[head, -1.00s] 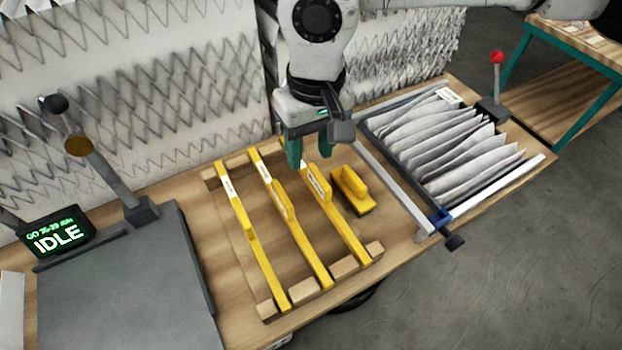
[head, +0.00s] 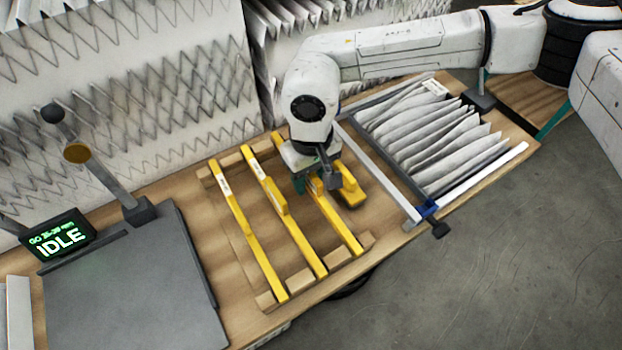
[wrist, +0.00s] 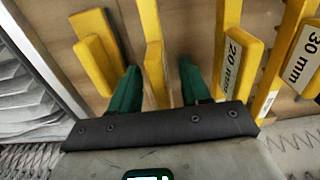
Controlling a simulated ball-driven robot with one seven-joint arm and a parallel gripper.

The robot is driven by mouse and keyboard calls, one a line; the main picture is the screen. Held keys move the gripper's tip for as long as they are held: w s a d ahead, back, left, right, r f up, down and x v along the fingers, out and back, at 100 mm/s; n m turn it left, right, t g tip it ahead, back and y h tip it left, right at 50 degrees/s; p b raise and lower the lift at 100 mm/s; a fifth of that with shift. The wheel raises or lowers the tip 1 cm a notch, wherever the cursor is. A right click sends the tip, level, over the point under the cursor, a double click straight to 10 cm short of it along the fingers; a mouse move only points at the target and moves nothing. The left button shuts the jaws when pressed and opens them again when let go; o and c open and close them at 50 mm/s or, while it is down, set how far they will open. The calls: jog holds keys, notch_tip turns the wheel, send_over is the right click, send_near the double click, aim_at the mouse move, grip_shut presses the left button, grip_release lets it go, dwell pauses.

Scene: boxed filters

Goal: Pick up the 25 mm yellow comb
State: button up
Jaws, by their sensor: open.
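Three long yellow combs lie side by side across a wooden rack. In the wrist view the label 30 mm shows on one comb (wrist: 292,50) and 20 mm on another (wrist: 229,55). These appear to be the left comb (head: 250,235) and middle comb (head: 295,238) in the head view. The right comb (head: 338,225) has its label hidden; I cannot read whether it is the 25 mm one. My gripper (head: 316,184) is over this right comb, open. In the wrist view its teal fingers (wrist: 160,88) stand either side of that comb (wrist: 154,70), with gaps showing.
A short yellow block (head: 352,195) lies close to the right of the gripper. The rack's front rail (head: 343,256) is wooden. A tray of pleated filters (head: 430,140) stands right; a grey plate (head: 130,290) and an IDLE display (head: 55,237) stand left.

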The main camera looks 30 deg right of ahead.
jog(key=shift+f, duration=0.15)
grip_shut()
dwell(0.4)
